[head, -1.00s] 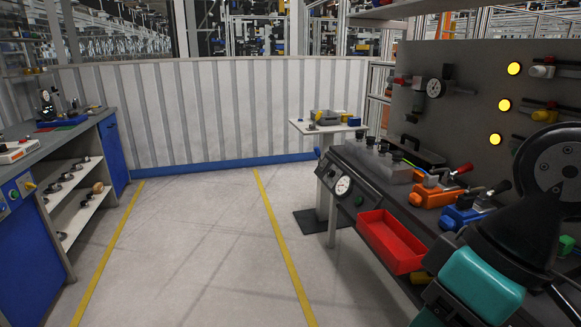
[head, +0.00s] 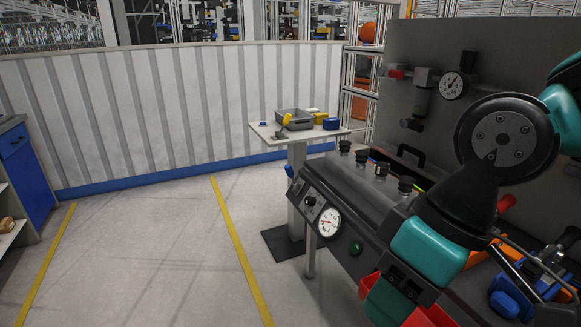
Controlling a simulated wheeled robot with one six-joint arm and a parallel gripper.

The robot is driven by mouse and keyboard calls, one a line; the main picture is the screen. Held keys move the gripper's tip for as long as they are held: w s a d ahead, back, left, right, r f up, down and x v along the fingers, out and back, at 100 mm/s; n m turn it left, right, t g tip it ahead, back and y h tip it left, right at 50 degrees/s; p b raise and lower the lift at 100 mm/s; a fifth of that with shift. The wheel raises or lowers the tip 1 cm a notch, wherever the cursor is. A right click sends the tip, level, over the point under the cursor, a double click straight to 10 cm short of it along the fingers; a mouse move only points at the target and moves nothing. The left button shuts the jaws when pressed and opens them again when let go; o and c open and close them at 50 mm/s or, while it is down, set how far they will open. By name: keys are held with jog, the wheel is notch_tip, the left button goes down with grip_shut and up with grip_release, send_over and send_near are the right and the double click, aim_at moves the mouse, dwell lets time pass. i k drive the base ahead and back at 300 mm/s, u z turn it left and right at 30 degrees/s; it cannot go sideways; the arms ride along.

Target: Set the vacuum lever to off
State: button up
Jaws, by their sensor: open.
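No label for the vacuum lever is readable in the head view, so I cannot tell which control it is. A red-handled lever (head: 507,203) shows partly behind my arm on the bench at the right. A small dark knob or switch (head: 311,200) sits beside a round white gauge (head: 329,222) on the bench's sloped front face. A red-ended fitting (head: 396,74) is on the upright grey board. My arm's links fill the right side and cover much of the bench. My gripper's fingertips do not show.
A red bin (head: 430,316) and a blue clamp (head: 512,296) are partly hidden by my arm. A small side table (head: 265,131) stands beyond the bench. The floor at left is clear.

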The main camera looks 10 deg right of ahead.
aim_at(289, 171)
jog(key=k, duration=0.6)
jog(key=u, duration=0.5)
jog(key=i, duration=2.9)
jog(key=z, duration=0.85)
jog(key=i, duration=0.3)
jog(key=u, duration=0.1)
